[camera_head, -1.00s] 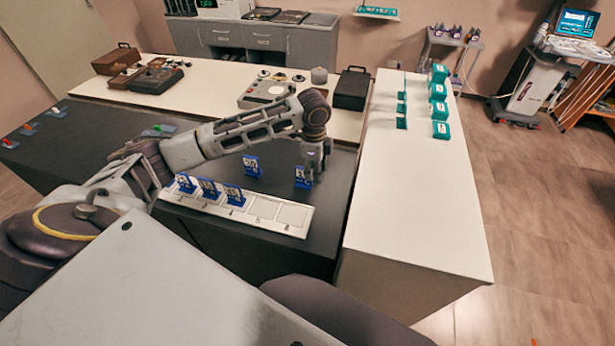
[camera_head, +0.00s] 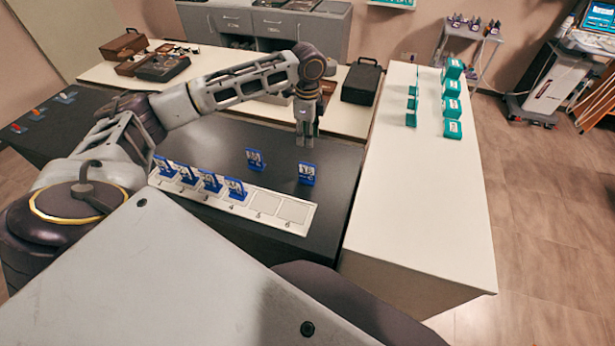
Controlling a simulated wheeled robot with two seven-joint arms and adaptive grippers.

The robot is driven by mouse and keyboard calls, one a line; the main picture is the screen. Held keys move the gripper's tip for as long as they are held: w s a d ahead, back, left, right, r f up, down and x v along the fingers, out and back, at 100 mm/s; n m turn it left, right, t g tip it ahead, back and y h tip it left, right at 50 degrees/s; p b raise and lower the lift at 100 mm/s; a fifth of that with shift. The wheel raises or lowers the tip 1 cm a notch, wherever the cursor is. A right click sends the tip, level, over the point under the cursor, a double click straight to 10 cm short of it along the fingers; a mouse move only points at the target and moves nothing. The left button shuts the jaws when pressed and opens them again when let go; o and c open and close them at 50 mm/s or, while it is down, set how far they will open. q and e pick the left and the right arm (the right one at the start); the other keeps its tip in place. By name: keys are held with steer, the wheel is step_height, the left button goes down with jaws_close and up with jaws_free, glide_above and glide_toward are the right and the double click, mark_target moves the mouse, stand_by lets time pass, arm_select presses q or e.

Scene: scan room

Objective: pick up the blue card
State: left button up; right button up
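Two blue cards stand upright on the dark table: one blue card (camera_head: 255,160) behind the white numbered tray (camera_head: 264,203), and another blue card (camera_head: 306,174) further right. Four more blue cards fill the tray's left slots, including the one in slot 4 (camera_head: 235,189); slots 5 and 6 are empty. My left gripper (camera_head: 305,143) points down just behind and above the right-hand loose card, apart from it. Its fingers look slightly parted, with nothing between them. My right gripper is out of view.
A white counter (camera_head: 430,190) with several teal boxes (camera_head: 452,109) stands at the right. A black case (camera_head: 361,82) sits on the light table behind. Small coloured items lie on the dark table's far left. Dark tabletop around the loose cards is clear.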

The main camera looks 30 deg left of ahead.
mark_target(307, 164)
arm_select(q)
steer(key=shift+f, duration=4.25)
steer(key=shift+f, duration=0.1)
steer(key=shift+s+f+p, duration=0.15)
steer(key=shift+f+p, duration=0.35)
steer(key=shift+f, duration=2)
steer(key=shift+c, duration=0.4)
jaws_close()
